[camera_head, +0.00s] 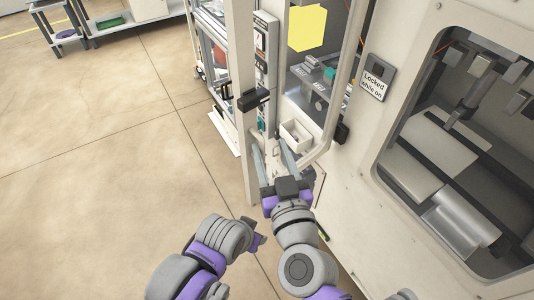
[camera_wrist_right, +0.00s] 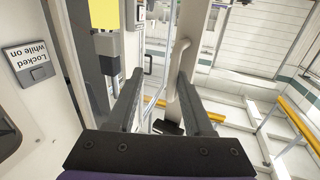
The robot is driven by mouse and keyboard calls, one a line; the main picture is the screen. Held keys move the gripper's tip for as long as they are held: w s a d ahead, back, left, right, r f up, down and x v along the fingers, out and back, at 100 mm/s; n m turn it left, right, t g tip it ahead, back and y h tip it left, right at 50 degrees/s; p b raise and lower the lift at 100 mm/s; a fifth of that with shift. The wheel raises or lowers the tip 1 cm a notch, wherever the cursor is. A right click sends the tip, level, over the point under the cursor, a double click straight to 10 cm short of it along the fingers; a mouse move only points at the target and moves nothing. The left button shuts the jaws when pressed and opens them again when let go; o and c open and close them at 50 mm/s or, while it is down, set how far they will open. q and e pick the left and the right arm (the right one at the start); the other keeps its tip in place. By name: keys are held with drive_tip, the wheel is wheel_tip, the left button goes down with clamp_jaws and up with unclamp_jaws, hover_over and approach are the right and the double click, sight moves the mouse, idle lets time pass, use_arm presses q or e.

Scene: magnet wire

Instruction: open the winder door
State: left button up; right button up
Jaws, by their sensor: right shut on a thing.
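The winder door's tall pale edge post (camera_head: 240,90) stands left of the cabinet front in the head view; it also shows in the wrist view (camera_wrist_right: 194,40). A pale curved handle (camera_wrist_right: 179,70) shows between the fingertips in the wrist view, closer to the right-hand finger. My right gripper (camera_head: 273,155) is shut on the door handle, its fingers upright and well apart; it also shows in the wrist view (camera_wrist_right: 160,95). The exact contact is hard to see. My left gripper (camera_head: 255,240) is low beside the right arm; its fingers are not clear.
The machine's white body (camera_head: 400,40) carries a "Locked while on" sign (camera_head: 374,82) and a large window on the right. Black latch blocks (camera_head: 253,100) sit near the post. A grey shelf (camera_head: 128,18) stands far back left. The floor at left is clear.

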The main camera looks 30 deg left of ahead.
drive_tip(key=shift+s, duration=0.1)
idle(0.3)
drive_tip(key=v, duration=1)
drive_tip(key=shift+s+d+p, duration=0.25)
drive_tip(key=shift+s+p, duration=0.05)
idle(0.3)
drive_tip(key=w+d+f+m+g+h+p, duration=0.2)
drive_tip(key=w+d+f+g+h, duration=0.25)
drive_tip(key=d+f, duration=0.6)
drive_tip(key=s+d+f+m+g+h, duration=0.1)
drive_tip(key=d+f+m+g+h, duration=0.1)
drive_tip(key=d+f, duration=0.3)
drive_tip(key=s+d+f+m+g+h, duration=0.1)
drive_tip(key=d+f+m+h, duration=0.3)
drive_tip(key=d, duration=0.7)
drive_tip(key=shift+s+d+f+g+h, duration=0.3)
drive_tip(key=shift+d+f+g+h, duration=0.2)
drive_tip(key=shift+f, duration=0.4)
